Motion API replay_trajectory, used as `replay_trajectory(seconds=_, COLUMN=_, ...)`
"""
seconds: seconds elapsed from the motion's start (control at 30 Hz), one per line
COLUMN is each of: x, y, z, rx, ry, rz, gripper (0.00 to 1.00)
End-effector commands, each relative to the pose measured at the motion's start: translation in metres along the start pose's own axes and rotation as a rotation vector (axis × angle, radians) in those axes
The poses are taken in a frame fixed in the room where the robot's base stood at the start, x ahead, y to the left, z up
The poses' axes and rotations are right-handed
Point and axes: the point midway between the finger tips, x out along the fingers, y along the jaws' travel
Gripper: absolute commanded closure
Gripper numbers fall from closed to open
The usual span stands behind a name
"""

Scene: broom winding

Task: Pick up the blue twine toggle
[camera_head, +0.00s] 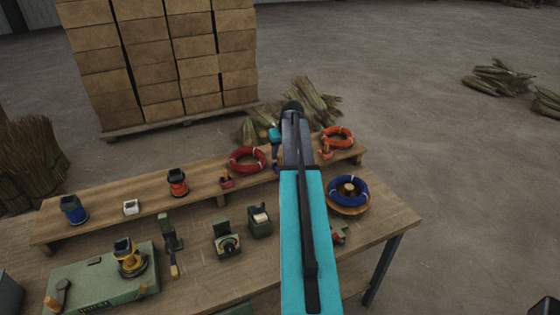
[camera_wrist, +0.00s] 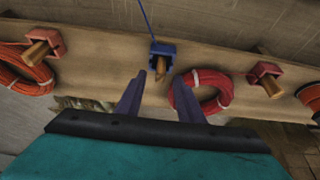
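The blue twine toggle seems to be the short wooden peg (camera_wrist: 160,67) in a small blue holder (camera_wrist: 162,50) on the shelf, in the upper middle of the wrist view. A thin blue twine (camera_wrist: 147,18) runs up from it. My gripper (camera_wrist: 159,78) is open, its two dark fingers pointing at the peg from below in the picture. The fingertips lie either side of the peg; I see no contact, and the depth is unclear. In the head view my arm mostly hides this spot, with a bit of blue (camera_head: 277,154) left of it.
A red coil (camera_wrist: 205,92) lies close behind the right finger. Reddish holders with pegs stand left (camera_wrist: 45,45) and right (camera_wrist: 265,79). A blue coil on a wooden spool (camera_head: 348,190) and green devices (camera_head: 228,242) occupy the workbench (camera_head: 205,278). Stacked boxes (camera_head: 165,55) stand behind.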

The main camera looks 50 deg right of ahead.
Motion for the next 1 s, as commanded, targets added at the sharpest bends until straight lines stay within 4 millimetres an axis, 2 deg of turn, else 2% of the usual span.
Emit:
replay_trajectory(seconds=0.3, x=0.018, y=0.0, z=0.0, rx=0.0, ry=0.0, rz=0.0, gripper=0.66)
replay_trajectory(seconds=0.83, x=0.019, y=0.001, z=0.001, rx=0.001, ry=0.0, rz=0.0, gripper=0.66)
replay_trajectory(seconds=0.87, x=0.019, y=0.001, z=0.001, rx=0.001, ry=0.0, rz=0.0, gripper=0.67)
replay_trajectory(seconds=1.0, x=0.019, y=0.001, z=0.001, rx=0.001, ry=0.0, rz=0.0, gripper=0.91)
